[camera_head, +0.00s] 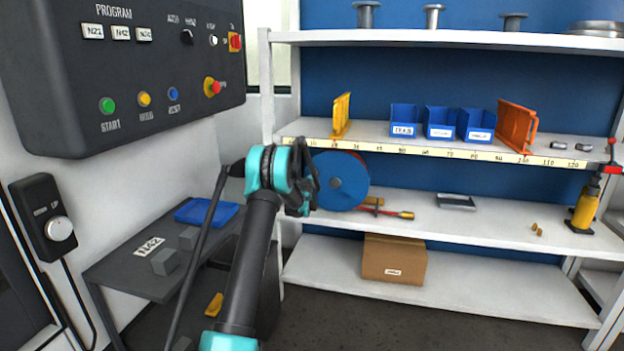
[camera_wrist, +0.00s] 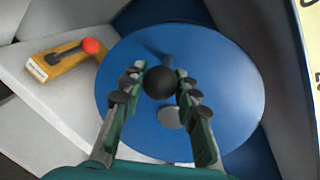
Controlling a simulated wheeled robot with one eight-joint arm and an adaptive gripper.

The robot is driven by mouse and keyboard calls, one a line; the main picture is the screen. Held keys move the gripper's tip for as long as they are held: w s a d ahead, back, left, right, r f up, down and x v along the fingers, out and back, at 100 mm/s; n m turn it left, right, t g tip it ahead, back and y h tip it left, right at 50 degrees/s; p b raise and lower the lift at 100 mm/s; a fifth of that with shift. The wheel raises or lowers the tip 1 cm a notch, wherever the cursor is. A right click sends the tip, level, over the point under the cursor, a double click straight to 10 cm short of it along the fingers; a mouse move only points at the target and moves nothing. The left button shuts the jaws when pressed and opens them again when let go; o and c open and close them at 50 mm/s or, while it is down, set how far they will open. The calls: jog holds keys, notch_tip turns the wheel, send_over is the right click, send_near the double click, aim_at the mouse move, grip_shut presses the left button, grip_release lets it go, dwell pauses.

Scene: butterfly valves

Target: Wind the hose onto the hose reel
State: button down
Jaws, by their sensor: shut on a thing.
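The hose reel (camera_head: 343,182) is a blue disc with a red rim edge, standing on the middle shelf. In the wrist view the blue disc (camera_wrist: 228,92) fills the centre, with a round dark knob (camera_wrist: 158,82) in front of it. My gripper (camera_wrist: 160,84) is shut on this knob, one finger on each side. In the head view my gripper (camera_head: 308,180) is at the left edge of the disc, partly hidden by my arm. I cannot make out the hose; the back of the reel is hidden.
A yellow tool with a red ball (camera_wrist: 90,46) lies beside the disc on the shelf. A cardboard box (camera_head: 394,260) stands on the shelf below. Blue bins (camera_head: 440,122) and orange dividers (camera_head: 516,125) stand above.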

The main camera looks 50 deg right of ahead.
jog(key=shift+s+d, duration=0.1)
jog(key=shift+s, duration=0.15)
jog(key=c, duration=1.2)
grip_release()
jog(key=shift+o, duration=0.4)
jog(key=shift+w, duration=0.1)
jog(key=v, duration=1.2)
